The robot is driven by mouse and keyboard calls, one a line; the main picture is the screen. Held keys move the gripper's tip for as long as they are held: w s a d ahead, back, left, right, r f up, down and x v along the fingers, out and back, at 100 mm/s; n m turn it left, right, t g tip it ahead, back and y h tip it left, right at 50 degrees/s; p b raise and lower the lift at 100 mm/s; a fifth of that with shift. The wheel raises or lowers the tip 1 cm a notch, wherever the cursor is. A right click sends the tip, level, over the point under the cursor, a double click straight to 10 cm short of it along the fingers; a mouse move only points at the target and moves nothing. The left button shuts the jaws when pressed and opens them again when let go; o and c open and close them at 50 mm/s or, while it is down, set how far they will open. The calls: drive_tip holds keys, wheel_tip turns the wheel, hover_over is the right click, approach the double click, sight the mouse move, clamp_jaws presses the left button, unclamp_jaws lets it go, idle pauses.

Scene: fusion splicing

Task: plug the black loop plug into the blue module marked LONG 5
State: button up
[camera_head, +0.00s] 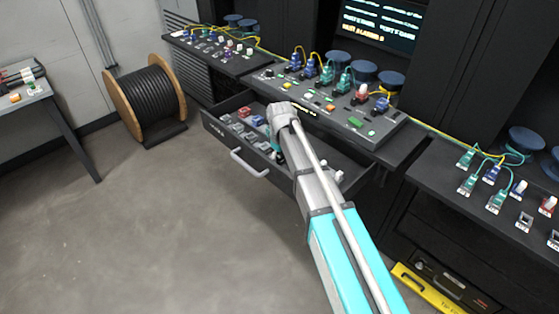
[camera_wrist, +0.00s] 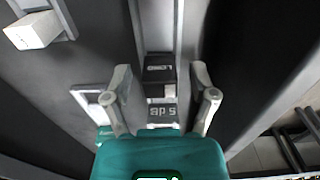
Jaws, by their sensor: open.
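My gripper (camera_wrist: 165,80) is open over the open drawer (camera_head: 235,151), its two fingers apart. A small black block marked LONG (camera_wrist: 159,70) lies between the fingertips in the wrist view, with a grey label reading 5 dB (camera_wrist: 162,114) just below it. It looks like the black plug, but its loop is not clear. The fingers do not appear to touch it. In the head view my arm hides it. Blue modules stand on the middle bench (camera_head: 310,67) and the right bench (camera_head: 491,174). Their markings are too small to read, so I cannot tell which is LONG 5.
A white block (camera_wrist: 34,30) and a pale-framed piece (camera_wrist: 94,102) sit close by in the drawer. Red and grey parts (camera_head: 244,112) lie at its left. The middle bench (camera_head: 372,142) overhangs behind. A cable reel (camera_head: 146,98) stands left; the floor in front is clear.

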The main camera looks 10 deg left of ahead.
sight(281, 156)
drive_tip(key=shift+c, duration=0.2)
clamp_jaws()
idle(0.3)
drive_tip(key=shift+r, duration=0.2)
drive_tip(key=shift+r+p, duration=2.8)
drive_tip(key=shift+p, duration=0.2)
wheel_tip(281, 156, up, 19)
drive_tip(key=p, duration=1.9)
drive_tip(key=shift+a+r, duration=0.1)
drive_tip(key=shift+a, duration=0.05)
